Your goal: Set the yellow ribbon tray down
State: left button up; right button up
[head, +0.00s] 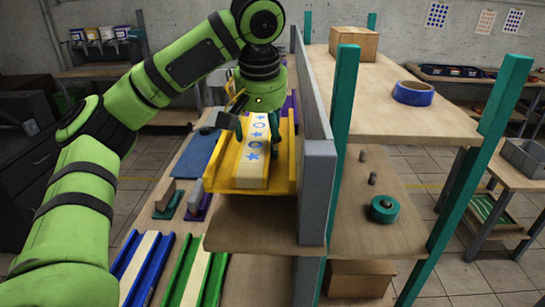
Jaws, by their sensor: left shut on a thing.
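The yellow ribbon tray (292,150) is in the middle of the head view, left of a grey upright panel. A cream ribbon (252,168) printed with blue stars and rings lies along it. My left gripper (255,122) is shut on the tray toward its far end, with the arm reaching in from the left and pointing down. The tray's near end is over a wooden shelf board (255,222). I cannot tell whether its underside touches the board. The gripper hides part of the tray's far end. My right gripper is not in view.
The grey panel (318,190) stands close to the tray's right side. Blue (132,272) and green (185,287) ribbon trays lie at the lower left. A teal-post rack on the right holds a box (354,43) and blue tape roll (413,93). The board's front is clear.

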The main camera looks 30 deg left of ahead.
pick_arm(q)
jog(key=shift+w+d+f, duration=0.5)
jog(key=shift+w+d, duration=0.1)
jog(key=shift+w, duration=0.05)
jog(key=shift+f, duration=0.3)
jog(key=shift+s+f, duration=0.2)
jog(key=shift+f, duration=1.15)
jog(key=shift+w+a+f, duration=0.1)
jog(key=shift+f, duration=0.2)
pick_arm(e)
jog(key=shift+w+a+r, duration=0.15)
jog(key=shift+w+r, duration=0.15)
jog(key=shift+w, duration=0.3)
